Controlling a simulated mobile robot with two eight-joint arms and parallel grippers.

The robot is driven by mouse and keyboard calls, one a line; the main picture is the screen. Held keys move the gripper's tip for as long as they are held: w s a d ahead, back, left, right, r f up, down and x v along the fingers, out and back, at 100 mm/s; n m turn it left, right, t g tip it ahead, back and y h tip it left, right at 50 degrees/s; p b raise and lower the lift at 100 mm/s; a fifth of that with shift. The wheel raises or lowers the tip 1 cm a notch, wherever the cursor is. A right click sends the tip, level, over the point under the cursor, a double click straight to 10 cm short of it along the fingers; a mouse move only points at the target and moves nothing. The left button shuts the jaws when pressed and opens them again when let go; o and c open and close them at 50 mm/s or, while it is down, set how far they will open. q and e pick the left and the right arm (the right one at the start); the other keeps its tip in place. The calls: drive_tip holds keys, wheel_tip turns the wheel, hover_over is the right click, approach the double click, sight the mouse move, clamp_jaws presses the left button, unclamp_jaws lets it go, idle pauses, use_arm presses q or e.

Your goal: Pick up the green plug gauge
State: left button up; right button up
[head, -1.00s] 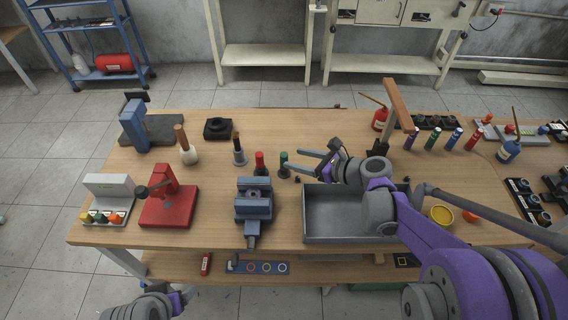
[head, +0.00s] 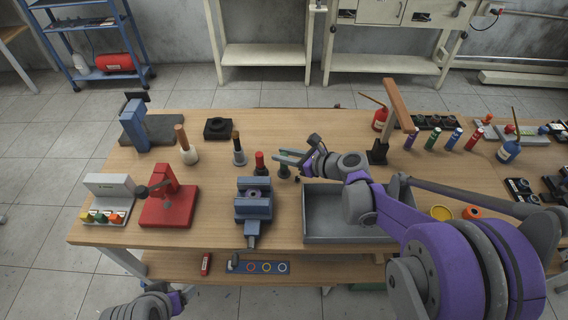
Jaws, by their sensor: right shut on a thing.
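The green plug gauge (head: 284,171) stands upright on the workbench, just right of a red-topped one. My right gripper (head: 283,158) has come in from the right and is shut on the upper part of the green plug gauge. The fingers hide much of its green top. The gauge still appears to be at bench level. My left gripper (head: 150,304) is low at the bottom left, beyond the bench's front edge, and its fingers cannot be made out.
The red-topped gauge (head: 260,163) stands close to the left of my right gripper. A blue vise (head: 254,204) and a grey tray (head: 318,220) are in front. A red press (head: 167,205) is farther left. The bench's back middle is clear.

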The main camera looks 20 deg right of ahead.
clamp_jaws()
wheel_tip(320, 180, up, 10)
drive_tip(key=shift+r+p, duration=0.1)
drive_tip(key=shift+p, duration=0.55)
